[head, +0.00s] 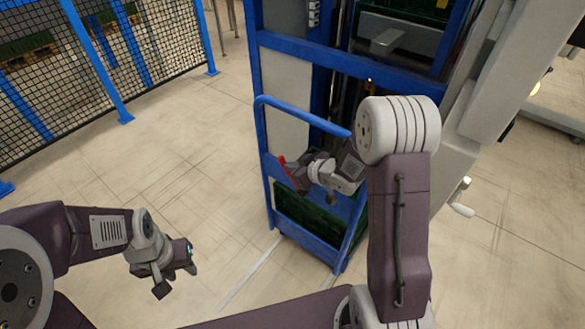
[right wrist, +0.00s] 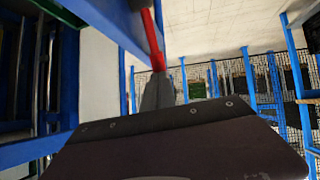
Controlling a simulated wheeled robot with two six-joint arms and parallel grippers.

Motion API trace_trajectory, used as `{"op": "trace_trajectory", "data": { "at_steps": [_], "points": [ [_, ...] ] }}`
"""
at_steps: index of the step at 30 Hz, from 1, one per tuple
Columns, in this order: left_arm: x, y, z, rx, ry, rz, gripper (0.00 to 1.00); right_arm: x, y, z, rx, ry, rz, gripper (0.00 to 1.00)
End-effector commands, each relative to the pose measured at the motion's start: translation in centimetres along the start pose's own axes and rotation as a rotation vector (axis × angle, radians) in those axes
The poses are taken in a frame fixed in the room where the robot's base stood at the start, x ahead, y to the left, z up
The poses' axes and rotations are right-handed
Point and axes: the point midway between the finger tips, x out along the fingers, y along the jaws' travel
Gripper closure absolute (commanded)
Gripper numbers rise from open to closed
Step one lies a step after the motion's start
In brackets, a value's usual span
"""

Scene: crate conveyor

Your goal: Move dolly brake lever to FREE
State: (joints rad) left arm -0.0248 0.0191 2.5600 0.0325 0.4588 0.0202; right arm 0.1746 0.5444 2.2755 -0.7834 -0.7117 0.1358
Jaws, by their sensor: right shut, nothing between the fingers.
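The red brake lever (head: 283,161) shows at the left side of the blue dolly frame (head: 303,115) in the head view. In the right wrist view the red lever (right wrist: 153,40) runs down to the grey fingers of my right gripper (right wrist: 158,90). My right gripper (head: 298,172) is shut with nothing between its fingers, right beside the lever; whether it touches cannot be told. Part of the lever is hidden behind the gripper, and no FREE marking is readable. My left gripper (head: 176,281) is empty and appears open, over bare floor away from the dolly.
A dark green crate (head: 305,213) sits low in the dolly. A tall blue frame (head: 320,55) and a pale machine column (head: 497,75) stand behind and right. Mesh fencing (head: 95,55) lines the left. The floor (head: 165,145) between fence and dolly is clear.

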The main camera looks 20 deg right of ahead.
Motion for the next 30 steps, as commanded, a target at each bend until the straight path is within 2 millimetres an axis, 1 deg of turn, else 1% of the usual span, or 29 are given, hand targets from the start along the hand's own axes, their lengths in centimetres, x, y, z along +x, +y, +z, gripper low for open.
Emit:
{"op": "trace_trajectory", "data": {
  "at_steps": [7, 11, 14, 17, 21, 24, 27, 30],
  "points": [
    [-0.1, 0.0, 0.0, 0.0, 0.0, 0.0, 0.64, 0.0, 0.0, -0.1, 0.0, -0.001, 0.0, 1.0],
    [-0.7, 0.0, -0.1, 0.0, 0.0, 0.0, 0.64, 0.0, 0.0, -0.4, -0.003, -0.015, 0.0, 1.0],
    [-1.9, 0.0, -0.2, 0.0, 0.0, 0.0, 0.64, 0.2, -0.1, -0.8, -0.01, -0.048, -0.002, 1.0],
    [-3.6, 0.1, -0.4, 0.0, 0.0, 0.0, 0.64, 0.7, -0.2, -1.2, -0.021, -0.101, -0.003, 1.0],
    [-6.5, 0.1, -0.7, 0.0, 0.0, 0.0, 0.64, 1.7, -0.5, -1.7, -0.042, -0.2, -0.004, 1.0],
    [-8.5, 0.2, -0.9, 0.0, 0.0, 0.0, 0.64, 2.6, -0.7, -1.7, -0.057, -0.277, -0.004, 1.0],
    [-9.7, 0.2, -1.0, 0.0, 0.0, 0.0, 0.64, 3.6, -0.8, -1.4, -0.072, -0.351, -0.002, 1.0],
    [-10.1, 0.2, -1.1, 0.0, 0.0, 0.0, 0.64, 4.4, -1.0, -0.8, -0.073, -0.376, -0.001, 1.0]
  ]
}}
